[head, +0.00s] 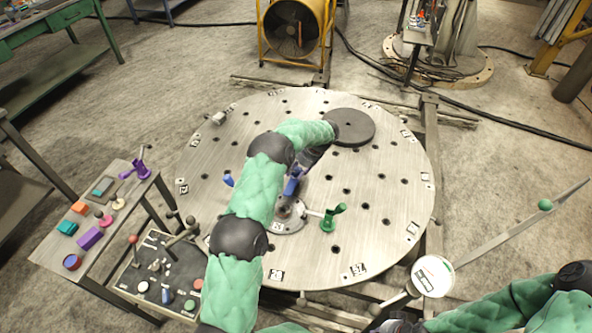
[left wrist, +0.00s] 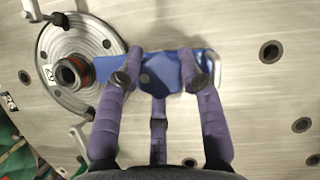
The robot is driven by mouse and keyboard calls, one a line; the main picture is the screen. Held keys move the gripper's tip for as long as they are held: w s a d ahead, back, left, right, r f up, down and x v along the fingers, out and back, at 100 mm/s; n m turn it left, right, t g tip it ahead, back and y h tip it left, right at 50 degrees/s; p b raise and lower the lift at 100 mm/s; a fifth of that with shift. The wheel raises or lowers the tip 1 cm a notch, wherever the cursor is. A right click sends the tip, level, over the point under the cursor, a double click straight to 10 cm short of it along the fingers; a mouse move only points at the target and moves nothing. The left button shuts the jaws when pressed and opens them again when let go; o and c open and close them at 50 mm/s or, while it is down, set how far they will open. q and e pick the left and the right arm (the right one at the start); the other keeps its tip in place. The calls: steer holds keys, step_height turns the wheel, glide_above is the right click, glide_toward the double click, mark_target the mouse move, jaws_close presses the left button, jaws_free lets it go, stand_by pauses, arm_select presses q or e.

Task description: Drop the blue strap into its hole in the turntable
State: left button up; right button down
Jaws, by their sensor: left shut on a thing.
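My left gripper (head: 296,178) is shut on the blue strap (head: 292,187), over the middle of the turntable (head: 385,215). In the left wrist view the fingers (left wrist: 160,85) hold the strap (left wrist: 165,70) across its flat length. I cannot tell whether the strap touches the plate. The turntable has several dark holes, such as one at the upper right of the left wrist view (left wrist: 270,52). The strap's own hole is not marked out.
A green clamp piece (head: 330,217) stands right of the hub. Another blue piece (head: 228,179) shows left of my arm. A side table (head: 60,255) with coloured parts and a tray (head: 130,277) stand at the left.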

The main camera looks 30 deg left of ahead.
arm_select(q)
steer(key=shift+f+b, duration=0.65)
steer(key=shift+f, duration=0.45)
steer(key=o, duration=0.9)
steer(key=shift+w+r+p, duration=0.1)
steer(key=shift+r+p, duration=0.7)
steer(key=shift+r, duration=0.65)
steer(key=shift+r+p, duration=1.3)
steer(key=shift+r, duration=0.9)
